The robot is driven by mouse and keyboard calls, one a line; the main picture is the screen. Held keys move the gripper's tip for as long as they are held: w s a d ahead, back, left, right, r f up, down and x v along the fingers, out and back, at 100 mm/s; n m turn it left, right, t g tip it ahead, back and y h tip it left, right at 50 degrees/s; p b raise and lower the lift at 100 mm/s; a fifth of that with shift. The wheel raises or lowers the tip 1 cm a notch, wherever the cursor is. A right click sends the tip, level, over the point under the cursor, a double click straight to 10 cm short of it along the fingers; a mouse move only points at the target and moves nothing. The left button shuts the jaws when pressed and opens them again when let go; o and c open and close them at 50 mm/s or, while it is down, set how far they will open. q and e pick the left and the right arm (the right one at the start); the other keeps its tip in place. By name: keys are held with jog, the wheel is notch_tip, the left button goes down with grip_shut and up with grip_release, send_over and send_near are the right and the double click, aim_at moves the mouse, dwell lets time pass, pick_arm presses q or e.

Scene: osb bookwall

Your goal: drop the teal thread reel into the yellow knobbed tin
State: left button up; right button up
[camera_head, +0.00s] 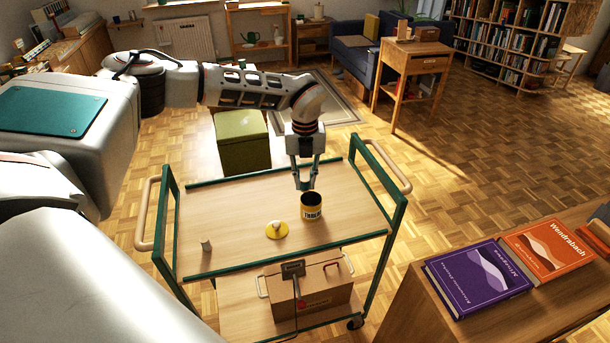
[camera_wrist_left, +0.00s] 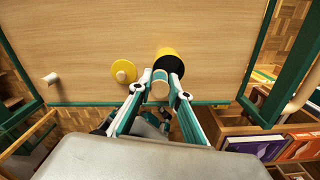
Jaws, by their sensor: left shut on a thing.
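My left gripper (camera_head: 304,184) is shut on the teal thread reel (camera_wrist_left: 160,88), whose pale round end shows between the fingertips in the wrist view. The yellow tin (camera_head: 312,212) stands open on the trolley top, with dark lettering and a black inside. It also shows in the wrist view (camera_wrist_left: 166,54). The fingertips and reel are at the tin's rim in both views, seemingly just above it; the exact height is unclear. The tin's yellow knobbed lid (camera_head: 277,231) lies flat on the trolley beside it. My right gripper is not in view.
The wooden trolley top (camera_head: 235,205) has green rails and is mostly clear. A small pale cylinder (camera_head: 206,245) stands near its front left. A cardboard box (camera_head: 322,285) sits on the lower shelf. A purple book (camera_head: 478,279) and an orange book (camera_head: 546,250) lie at right.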

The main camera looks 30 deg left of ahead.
aim_at(304, 178)
pick_arm(q)
jog(key=o, duration=1)
jog(key=shift+c, duration=0.2)
notch_tip(304, 178, up, 12)
jog(key=shift+s+f, duration=0.1)
